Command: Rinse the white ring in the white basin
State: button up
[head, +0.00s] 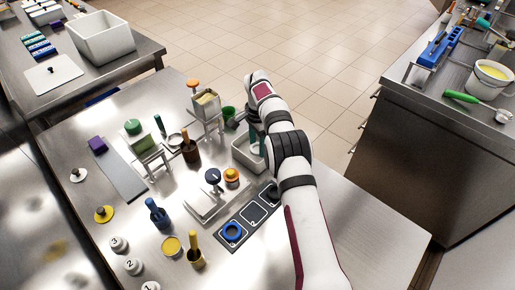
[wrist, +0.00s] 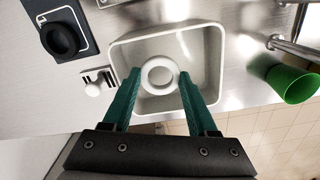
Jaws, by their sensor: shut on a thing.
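The white ring (wrist: 147,76) is between the green fingertips of my gripper (wrist: 160,75) in the wrist view, and the gripper is shut on it. The white basin (wrist: 211,46) lies below the ring, which shows within the basin's outline. I cannot tell how high the ring is over the basin floor. In the head view the basin (head: 240,154) is partly hidden by my arm, and my gripper (head: 257,146) is over it. The ring is hidden there.
A green cup (wrist: 292,82) lies right of the basin in the wrist view. A dark round piece on a panel (wrist: 59,38) and a small white knob (wrist: 93,88) are left of it.

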jog(key=shift+r, duration=2.65)
jog(key=shift+r, duration=0.1)
notch_tip(320, 180, up, 4)
jog(key=shift+f, duration=0.1)
dwell(0.4)
